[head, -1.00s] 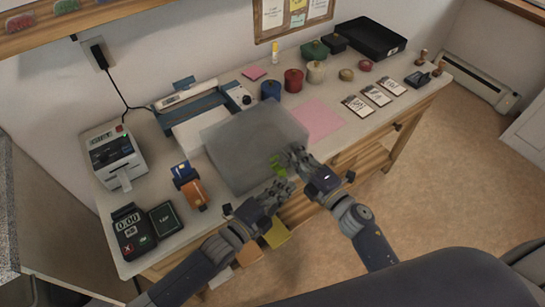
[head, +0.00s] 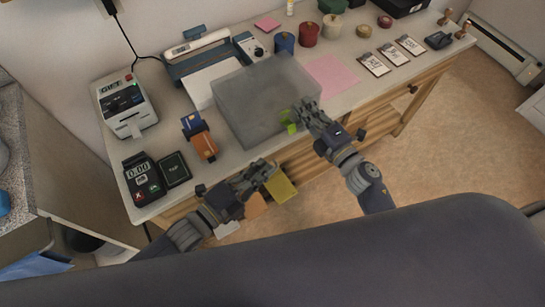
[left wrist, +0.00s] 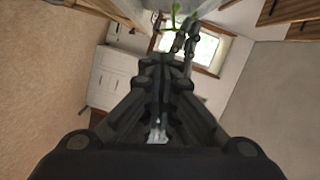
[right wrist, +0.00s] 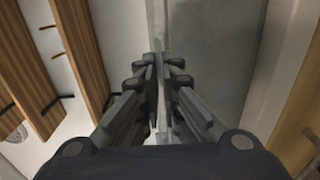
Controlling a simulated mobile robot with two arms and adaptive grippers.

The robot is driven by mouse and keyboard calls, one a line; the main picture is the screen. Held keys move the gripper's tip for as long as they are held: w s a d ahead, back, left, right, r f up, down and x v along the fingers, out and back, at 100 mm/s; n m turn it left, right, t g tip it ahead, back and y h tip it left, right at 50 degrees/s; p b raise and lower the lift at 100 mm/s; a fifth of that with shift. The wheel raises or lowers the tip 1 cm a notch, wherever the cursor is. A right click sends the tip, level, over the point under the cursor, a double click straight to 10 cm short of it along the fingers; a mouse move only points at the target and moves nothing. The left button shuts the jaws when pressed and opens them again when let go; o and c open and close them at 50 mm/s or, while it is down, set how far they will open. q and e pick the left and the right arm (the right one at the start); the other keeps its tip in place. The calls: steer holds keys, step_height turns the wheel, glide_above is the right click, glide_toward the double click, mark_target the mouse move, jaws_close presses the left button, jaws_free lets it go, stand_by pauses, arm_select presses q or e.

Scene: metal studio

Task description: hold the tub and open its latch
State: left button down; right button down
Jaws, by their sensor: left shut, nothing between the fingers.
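The tub (head: 262,85) is a grey, cloudy box on the table, at its front edge. Its green latch (head: 288,122) is on the tub's front right side; it also shows at the top of the left wrist view (left wrist: 173,20). My right gripper (head: 306,107) is at the tub's right front edge, close beside the latch. In the right wrist view its fingers (right wrist: 160,68) are close together in front of the tub wall (right wrist: 205,60); whether they grip it is unclear. My left gripper (head: 270,167) is shut and empty, in front of and below the tub, apart from the latch.
An orange and blue item (head: 199,138) stands left of the tub, with a card reader (head: 141,178) and a label printer (head: 124,105) further left. A pink sheet (head: 333,76) lies to the right. Round pots (head: 308,33) stand behind. Yellow (head: 282,188) and orange pieces hang near my left gripper.

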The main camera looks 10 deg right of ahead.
arm_select(q)
steer(key=w+d+n, duration=0.1)
steer(key=w+d, duration=0.5)
steer(key=d, duration=0.4)
steer(key=shift+w+r+n, duration=0.25)
steer(key=shift+w+n, duration=0.05)
steer(key=shift+w+a+f+m, duration=0.2)
steer(key=shift+w+f+m, duration=0.2)
steer(key=shift+f+m, duration=0.35)
steer(key=shift+r, duration=0.1)
steer(key=v, duration=1)
